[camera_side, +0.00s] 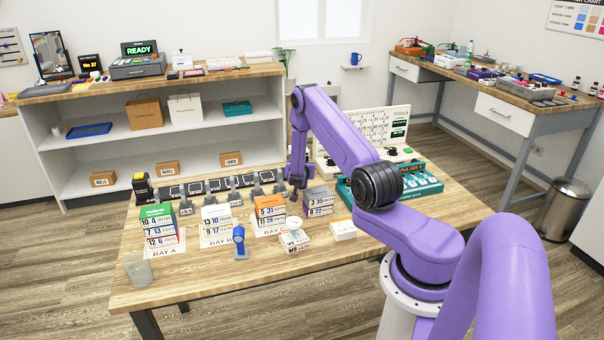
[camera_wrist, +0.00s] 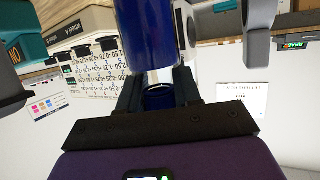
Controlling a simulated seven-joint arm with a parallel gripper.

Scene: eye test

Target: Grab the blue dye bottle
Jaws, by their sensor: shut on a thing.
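In the wrist view a dark blue cylinder, which I take for the blue dye bottle (camera_wrist: 148,32), fills the upper middle. A pale band and a narrower blue ring continue it down between the fingers. My gripper (camera_wrist: 158,88) is shut, with a dark finger on each side of that narrow end. In the side view my gripper (camera_side: 297,182) is over the back of the table, and the held thing does not show clearly there. A small blue cylinder (camera_side: 238,234) shows at the table's front; I cannot tell whether it is another bottle.
The wooden table (camera_side: 200,275) carries several number blocks, including an orange one (camera_side: 270,212), a clear glass (camera_side: 138,268) at the front left and a teal case (camera_side: 420,178) at the right. A white number board (camera_side: 372,128) stands behind.

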